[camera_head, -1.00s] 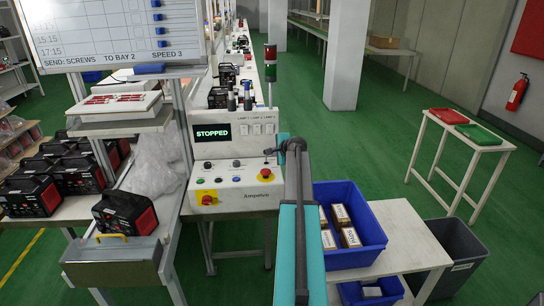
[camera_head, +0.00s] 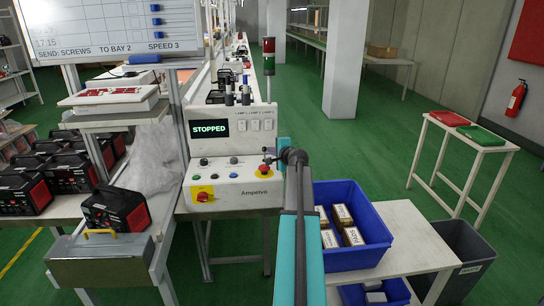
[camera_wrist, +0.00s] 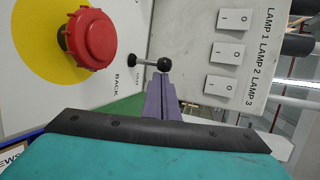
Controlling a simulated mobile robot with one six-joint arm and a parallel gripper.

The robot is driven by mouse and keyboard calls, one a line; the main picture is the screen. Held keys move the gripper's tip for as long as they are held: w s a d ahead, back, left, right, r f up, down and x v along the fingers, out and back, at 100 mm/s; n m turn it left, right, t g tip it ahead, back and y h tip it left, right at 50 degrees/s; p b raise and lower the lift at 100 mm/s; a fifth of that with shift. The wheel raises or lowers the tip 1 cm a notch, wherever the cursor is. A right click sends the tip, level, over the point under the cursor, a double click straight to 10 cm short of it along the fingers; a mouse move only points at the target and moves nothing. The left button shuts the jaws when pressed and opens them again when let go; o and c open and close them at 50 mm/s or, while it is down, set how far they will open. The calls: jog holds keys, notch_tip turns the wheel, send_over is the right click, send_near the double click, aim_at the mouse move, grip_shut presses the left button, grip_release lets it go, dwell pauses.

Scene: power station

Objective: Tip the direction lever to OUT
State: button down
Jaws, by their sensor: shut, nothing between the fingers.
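The direction lever (camera_wrist: 149,62) shows in the wrist view as a short pale rod with black ball ends, beside the printed words BACK and OUT. It sits right of the red stop button (camera_wrist: 88,38) on its yellow disc. My gripper (camera_wrist: 160,84) has its purple fingers shut and empty, with their tips just below the lever's right ball. I cannot tell whether they touch it. In the head view the lever (camera_head: 269,158) is small, at the right of the control panel (camera_head: 228,170). My arm hides the gripper there. The panel display (camera_head: 209,128) reads STOPPED.
Three lamp switches (camera_wrist: 228,52) are near the lever. A blue crate (camera_head: 362,255) with boxes stands right of my arm, on a white table (camera_head: 405,240). Black and red units (camera_head: 115,208) are at the left. The green floor at centre right is clear.

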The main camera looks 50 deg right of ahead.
jog(key=shift+s+a+f+b, duration=0.2)
jog(key=shift+a+b, duration=0.1)
jog(key=shift+b, duration=0.7)
jog(key=shift+s+a+f+b, duration=0.2)
jog(key=shift+s+a+b, duration=0.15)
jog(key=shift+b, duration=0.25)
jog(key=shift+s+a+f, duration=0.1)
jog(key=shift+s+a, duration=0.05)
